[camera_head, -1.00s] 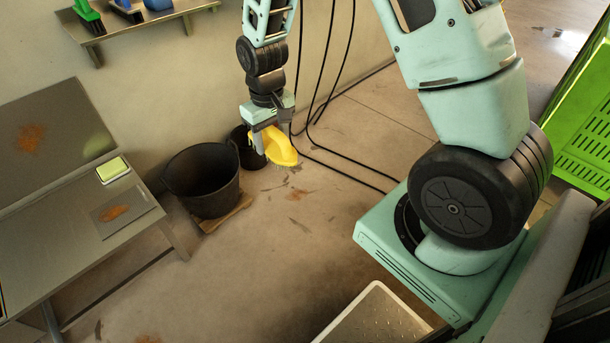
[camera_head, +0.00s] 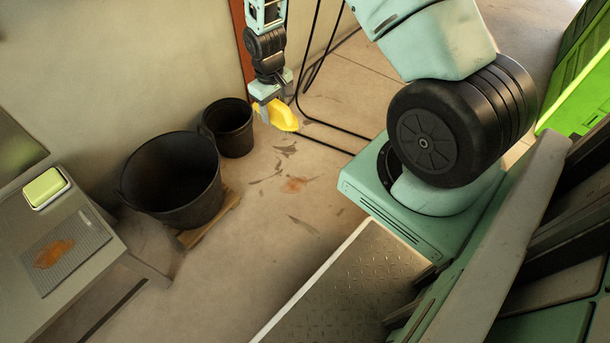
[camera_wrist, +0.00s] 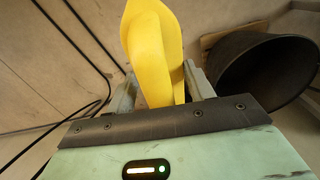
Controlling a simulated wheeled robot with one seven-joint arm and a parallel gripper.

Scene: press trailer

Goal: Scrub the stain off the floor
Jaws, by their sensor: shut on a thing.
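My gripper (camera_head: 264,111) is shut on a yellow scrub brush (camera_head: 283,116) and holds it above the floor. The yellow brush (camera_wrist: 152,50) also fills the middle of the wrist view, between the two fingers. Its bristles cannot be made out now. An orange-brown stain (camera_head: 294,185) lies on the concrete floor, below and a little right of the brush in the head view. Dark streaks lie around it. The stain is not visible in the wrist view.
A large black bucket (camera_head: 175,180) stands on a wooden board, with a smaller black bucket (camera_head: 229,127) behind it. Black cables (camera_head: 325,125) hang and run along the floor. A steel table (camera_head: 20,255) bears a sponge-like block (camera_head: 46,187) and a stained mat (camera_head: 66,252). A green crate (camera_head: 580,80) stands right.

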